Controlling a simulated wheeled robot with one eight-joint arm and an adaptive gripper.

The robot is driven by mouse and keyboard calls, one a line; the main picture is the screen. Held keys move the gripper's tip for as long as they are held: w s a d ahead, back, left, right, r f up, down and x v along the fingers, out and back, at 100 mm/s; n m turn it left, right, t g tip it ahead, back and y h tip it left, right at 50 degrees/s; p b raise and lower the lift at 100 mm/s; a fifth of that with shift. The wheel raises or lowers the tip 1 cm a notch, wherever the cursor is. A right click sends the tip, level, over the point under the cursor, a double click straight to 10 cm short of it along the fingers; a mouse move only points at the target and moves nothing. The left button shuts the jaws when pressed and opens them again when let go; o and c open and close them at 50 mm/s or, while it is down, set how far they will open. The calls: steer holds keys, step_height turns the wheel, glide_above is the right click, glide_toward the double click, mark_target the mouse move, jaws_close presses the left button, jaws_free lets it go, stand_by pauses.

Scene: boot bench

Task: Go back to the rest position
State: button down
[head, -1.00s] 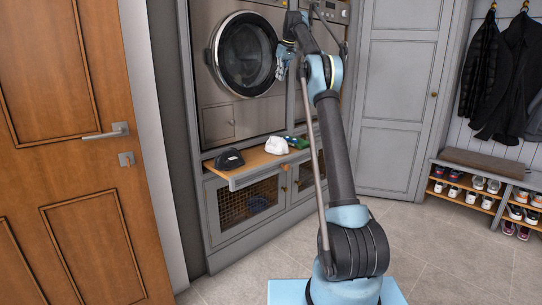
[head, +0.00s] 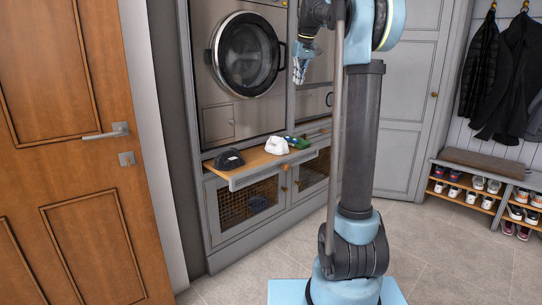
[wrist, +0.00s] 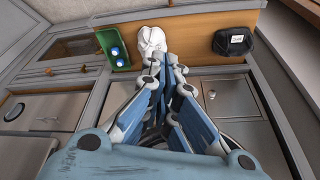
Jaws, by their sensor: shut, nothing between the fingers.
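My gripper (head: 299,72) is shut and empty, pointing down in front of the machines in the head view. In the wrist view my gripper (wrist: 173,75) shows its blue fingers converging at the tips. Nothing is held between them. My arm stands upright at the column and bends over at the top, with the gripper to the left of it. The pull-out shelf (head: 243,178) lies below and to the left of the gripper, apart from it.
A washing machine (head: 208,100) stands above. A wooden door (head: 80,220) is at left, shoe racks (head: 463,185) at right. The floor (head: 450,260) between is clear.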

steer(key=s+d+f+m, duration=0.2)
steer(key=s+d+f, duration=0.1)
steer(key=s+f, duration=1.7)
steer(key=s+d+f+m+h, duration=0.1)
steer(key=s+d+f, duration=0.3)
steer(key=s+f, duration=1.5)
steer(key=s+m, duration=0.1)
steer(key=s, duration=0.8)
steer(key=shift+f+g, duration=0.4)
steer(key=shift+d, duration=0.1)
